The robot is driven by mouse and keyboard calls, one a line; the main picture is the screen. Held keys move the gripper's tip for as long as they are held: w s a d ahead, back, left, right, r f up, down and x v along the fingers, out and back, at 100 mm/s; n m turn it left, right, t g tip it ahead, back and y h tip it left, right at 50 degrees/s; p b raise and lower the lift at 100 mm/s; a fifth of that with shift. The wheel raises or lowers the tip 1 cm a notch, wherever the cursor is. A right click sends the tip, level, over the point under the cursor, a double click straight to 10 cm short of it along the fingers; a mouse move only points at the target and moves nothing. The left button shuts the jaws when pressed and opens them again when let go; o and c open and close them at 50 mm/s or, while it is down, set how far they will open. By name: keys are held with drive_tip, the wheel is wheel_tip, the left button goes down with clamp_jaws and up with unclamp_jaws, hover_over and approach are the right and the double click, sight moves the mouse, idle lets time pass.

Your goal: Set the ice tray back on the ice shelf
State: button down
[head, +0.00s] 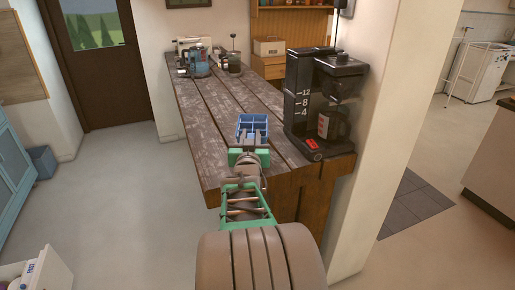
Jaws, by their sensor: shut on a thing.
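The ice tray looks to be the small blue divided tray (254,122) above the near end of the wooden table. My gripper (249,140) is at the tray's near side and is shut on it. My arm reaches in from the bottom of the view. I cannot tell whether the tray's underside touches the table top. No ice shelf can be made out in this view.
A black coffee maker (322,98) stands just right of the tray on the wooden table (215,110). Several small appliances (196,58) stand at its far end. A pale wall (375,120) borders the table's right side. The floor (100,200) to the left is mostly clear.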

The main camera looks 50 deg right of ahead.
drive_tip(key=d+f, duration=0.1)
drive_tip(key=f, duration=0.1)
drive_tip(key=d+f, duration=0.3)
drive_tip(key=shift+w+f+p, duration=0.35)
drive_tip(key=shift+w+p, duration=0.05)
wheel_tip(320, 180, down, 2)
drive_tip(key=shift+f+p, duration=0.25)
drive_tip(key=shift+p, duration=0.2)
drive_tip(key=shift+a+f, duration=0.1)
drive_tip(key=shift+f+b, duration=0.15)
drive_tip(key=shift+b, duration=0.15)
drive_tip(key=c, duration=1.1)
unclamp_jaws()
drive_tip(key=shift+r, duration=0.2)
